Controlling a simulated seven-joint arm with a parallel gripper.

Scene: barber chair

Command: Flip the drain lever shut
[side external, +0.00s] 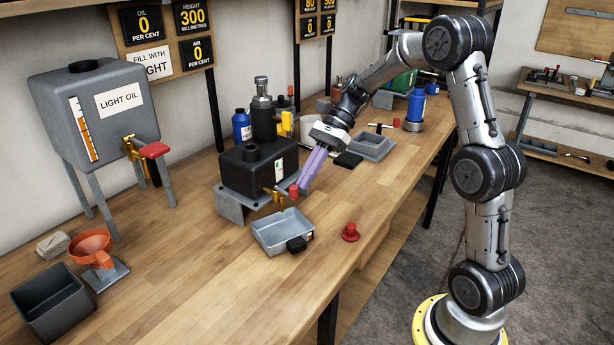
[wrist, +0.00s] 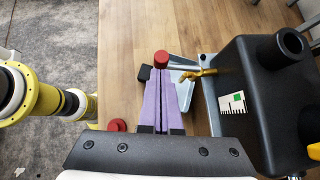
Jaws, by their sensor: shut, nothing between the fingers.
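A small black tank (side external: 258,168) stands on a grey bracket, with brass drain fittings low on its front. The brass drain fitting (wrist: 195,74) sticks out towards a red cylindrical grip (wrist: 161,57), which looks like the drain lever's end. The red grip (side external: 293,190) also shows in the side view, just left of my fingertips. My gripper (side external: 304,184) has purple fingers pressed together, pointing down, with nothing between them. In the wrist view the tips (wrist: 160,72) lie right at the red grip; whether they touch it I cannot tell.
A shallow grey tray (side external: 270,240) with a black handle sits below the drain. A red knobbed piece (side external: 350,233) lies on the bench to its right. Blue and dark bottles (side external: 242,125) stand behind the tank. The bench front is mostly clear.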

